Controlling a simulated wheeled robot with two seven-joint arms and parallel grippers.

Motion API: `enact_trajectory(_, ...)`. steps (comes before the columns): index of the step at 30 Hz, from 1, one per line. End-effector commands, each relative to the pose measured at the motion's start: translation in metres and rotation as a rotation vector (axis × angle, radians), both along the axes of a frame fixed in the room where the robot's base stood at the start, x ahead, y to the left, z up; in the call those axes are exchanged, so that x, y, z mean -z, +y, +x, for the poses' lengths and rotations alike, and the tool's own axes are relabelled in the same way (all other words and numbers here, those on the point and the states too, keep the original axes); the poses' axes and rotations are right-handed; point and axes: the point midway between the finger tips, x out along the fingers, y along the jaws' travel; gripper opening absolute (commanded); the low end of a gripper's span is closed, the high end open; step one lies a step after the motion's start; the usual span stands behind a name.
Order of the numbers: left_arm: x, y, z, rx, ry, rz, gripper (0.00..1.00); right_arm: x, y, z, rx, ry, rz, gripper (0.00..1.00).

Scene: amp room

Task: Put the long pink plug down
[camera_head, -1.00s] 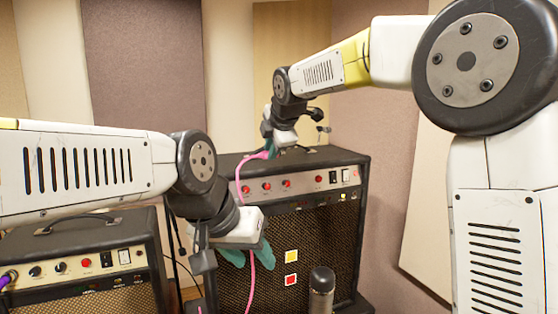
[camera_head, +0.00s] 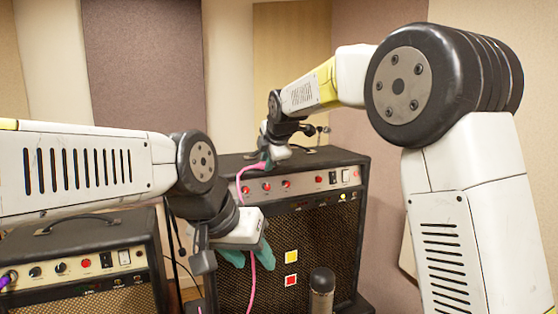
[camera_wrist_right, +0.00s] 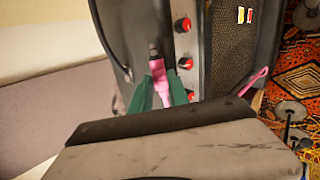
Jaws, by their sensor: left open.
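The long pink plug (camera_wrist_right: 157,70) shows in the right wrist view with its dark metal tip pointing away from my right gripper (camera_wrist_right: 160,80). The green fingers are on either side of the plug and look closed on it. In the head view, my right gripper (camera_head: 268,160) is low at the top front edge of the large amp (camera_head: 225,163). I cannot tell whether the plug touches the amp. The pink cable (camera_head: 241,185) hangs down the amp's front. My left gripper (camera_head: 250,256) is open in front of the amp's grille, with the cable running down past its green fingers.
A smaller amp (camera_head: 90,262) with a purple plug (camera_head: 8,279) stands at the left. A dark cylindrical microphone (camera_head: 322,290) stands in front of the large amp. Red knobs (camera_wrist_right: 183,25) line the panel beside the plug. Wall panels stand close behind.

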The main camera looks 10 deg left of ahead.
Motion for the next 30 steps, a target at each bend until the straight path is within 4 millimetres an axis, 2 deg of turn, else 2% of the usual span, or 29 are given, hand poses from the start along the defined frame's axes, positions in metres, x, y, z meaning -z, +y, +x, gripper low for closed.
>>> enact_trajectory(1,0.0,0.0,0.0,0.0,0.0,0.0,0.45,0.0,0.0,0.0,0.0,0.0,0.0,0.33)
enact_trajectory(3,0.0,0.0,0.0,0.0,0.0,0.0,0.45,0.0,0.0,0.0,0.0,0.0,0.0,0.41)
enact_trajectory(14,0.0,0.0,0.0,0.0,0.0,0.0,0.45,-0.004,-0.001,-0.001,0.0,-0.001,0.001,0.41)
enact_trajectory(17,0.0,0.0,0.0,0.0,0.0,0.0,0.45,-0.013,-0.005,-0.009,0.0,-0.002,0.003,0.41)
enact_trajectory(30,0.0,0.0,0.0,0.0,0.0,0.0,0.45,-0.072,-0.036,-0.066,0.0,-0.002,0.003,0.41)
